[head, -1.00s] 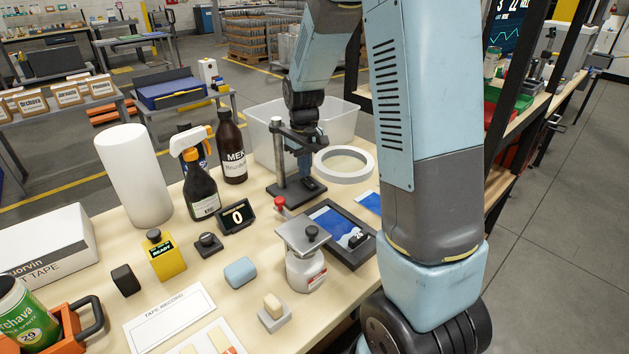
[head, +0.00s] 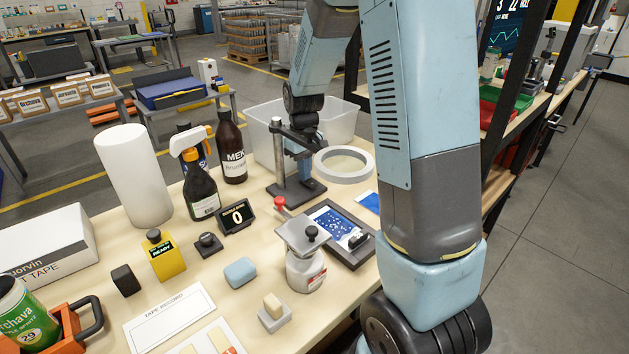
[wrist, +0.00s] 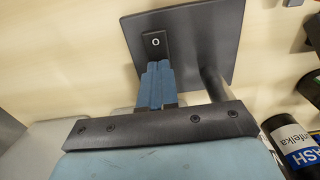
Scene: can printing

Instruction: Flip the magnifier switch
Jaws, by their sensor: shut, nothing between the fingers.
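The magnifier stand has a grey post (head: 278,155) rising from a dark flat base (head: 312,191) at the back of the table. In the wrist view, its base plate (wrist: 205,35) carries a small dark block marked "O" (wrist: 155,43), which looks like the switch. My gripper (wrist: 158,66) is shut and empty, with its blue fingertips close to the near end of that block; I cannot tell whether they touch. In the head view my gripper (head: 305,180) is beside the post, low over the base. A framed blue panel (head: 331,221) with white specks lies in front of the stand.
A white ring (head: 344,176) and a clear bin (head: 345,122) stand close behind and right of the stand. A brown bottle (head: 232,150) and spray bottle (head: 203,190) stand left. A white jar (head: 305,272) stands in front. Some table between is bare.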

